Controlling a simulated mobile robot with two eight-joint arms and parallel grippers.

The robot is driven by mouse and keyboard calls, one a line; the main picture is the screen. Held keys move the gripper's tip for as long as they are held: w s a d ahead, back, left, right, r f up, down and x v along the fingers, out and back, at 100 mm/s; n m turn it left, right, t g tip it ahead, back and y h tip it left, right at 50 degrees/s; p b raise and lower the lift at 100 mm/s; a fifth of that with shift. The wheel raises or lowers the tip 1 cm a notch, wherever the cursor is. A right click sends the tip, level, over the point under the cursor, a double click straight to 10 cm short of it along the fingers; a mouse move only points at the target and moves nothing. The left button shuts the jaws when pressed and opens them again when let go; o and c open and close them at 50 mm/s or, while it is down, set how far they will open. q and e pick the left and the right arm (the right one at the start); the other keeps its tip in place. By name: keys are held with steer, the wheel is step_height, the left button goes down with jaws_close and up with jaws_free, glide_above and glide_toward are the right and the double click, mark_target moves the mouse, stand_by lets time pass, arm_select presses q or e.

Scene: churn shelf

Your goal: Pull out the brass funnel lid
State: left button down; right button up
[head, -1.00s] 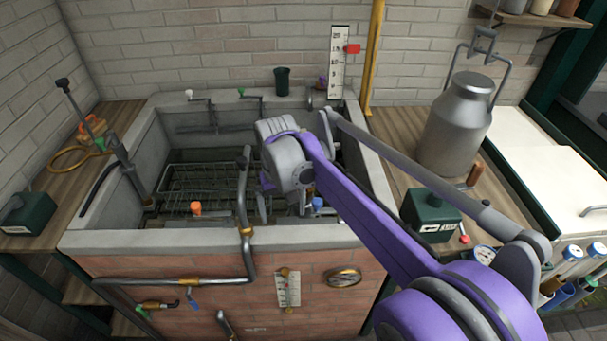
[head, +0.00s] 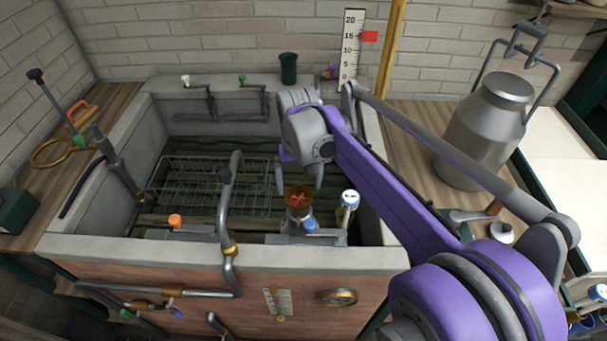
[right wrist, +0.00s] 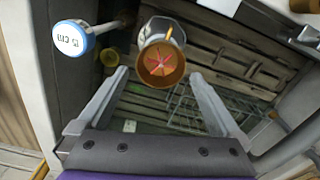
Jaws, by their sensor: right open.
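The brass funnel lid (head: 299,197), a round brass cup with a red star-shaped mark inside, stands near the front of the stone basin. In the right wrist view the lid (right wrist: 160,64) sits atop a clear or metallic body, between and beyond the fingertips. My right gripper (head: 299,183) is over the basin with its fingers pointing down, just behind the lid in the picture. In the right wrist view the gripper (right wrist: 155,80) is open with nothing held. I cannot tell whether a finger touches the lid. My left gripper is not in view.
A white-capped gauge (head: 349,200) labelled in cm stands close right of the lid. A bent grey pipe (head: 230,190) rises to its left. A wire rack (head: 215,180) lies in the basin. A metal milk can (head: 485,130) stands on the right counter.

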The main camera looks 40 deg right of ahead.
mark_target(299, 203)
step_height(299, 203, down, 10)
steer(key=shift+a+f+b, duration=0.15)
steer(key=shift+f+b, duration=0.1)
steer(key=shift+b, duration=0.25)
steer(key=shift+c, duration=0.2)
